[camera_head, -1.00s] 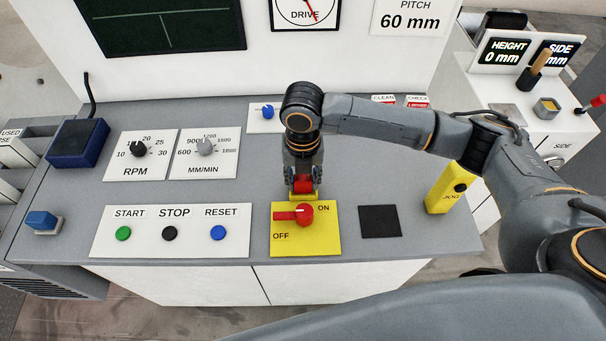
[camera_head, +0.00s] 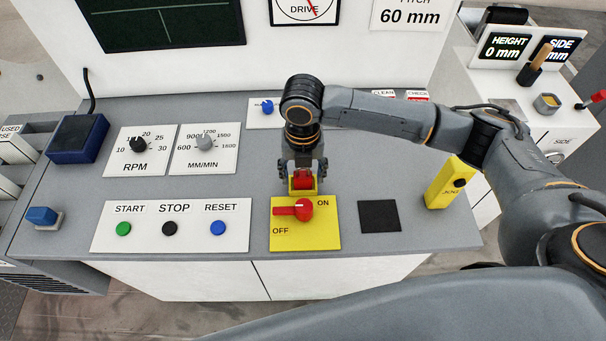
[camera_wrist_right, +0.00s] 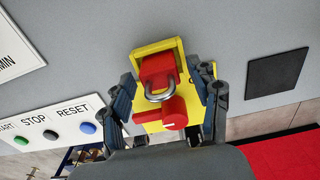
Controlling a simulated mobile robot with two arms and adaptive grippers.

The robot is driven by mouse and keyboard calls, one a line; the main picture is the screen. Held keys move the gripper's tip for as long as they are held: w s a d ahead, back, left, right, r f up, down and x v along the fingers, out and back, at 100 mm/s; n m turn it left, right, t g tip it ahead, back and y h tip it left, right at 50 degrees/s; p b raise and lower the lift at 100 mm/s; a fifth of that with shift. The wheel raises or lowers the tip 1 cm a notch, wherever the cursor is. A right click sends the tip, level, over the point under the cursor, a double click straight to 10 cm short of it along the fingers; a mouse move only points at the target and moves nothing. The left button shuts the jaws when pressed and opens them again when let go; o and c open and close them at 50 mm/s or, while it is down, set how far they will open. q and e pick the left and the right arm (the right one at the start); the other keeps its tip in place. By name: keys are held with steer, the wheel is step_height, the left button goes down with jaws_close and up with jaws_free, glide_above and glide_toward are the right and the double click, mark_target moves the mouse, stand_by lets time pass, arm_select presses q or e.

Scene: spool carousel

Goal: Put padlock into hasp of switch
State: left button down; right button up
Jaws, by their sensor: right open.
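The switch is a yellow plate (camera_head: 320,238) marked ON and OFF, with a red handle (camera_head: 293,209) pointing left. A yellow upright hasp (camera_head: 303,192) stands at the plate's back edge; its yellow frame also shows in the wrist view (camera_wrist_right: 150,49). The red padlock (camera_wrist_right: 157,69) with its grey shackle (camera_wrist_right: 148,92) sits at the hasp, the shackle towards the handle. I cannot tell whether the shackle passes through the hasp. My right gripper (camera_head: 303,178) is open, its fingers on both sides of the padlock and apart from it. My left gripper is out of view.
A START, STOP and RESET button panel (camera_head: 195,242) lies left of the switch. A black square (camera_head: 379,215) lies to the right, then a yellow JOG box (camera_head: 450,182). Dial panels (camera_head: 140,168) stand behind on the left. The counter's front edge is close to the switch.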

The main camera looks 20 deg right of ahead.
mark_target(302, 174)
step_height(302, 174, up, 11)
steer(key=b, duration=0.2)
stand_by(0.6)
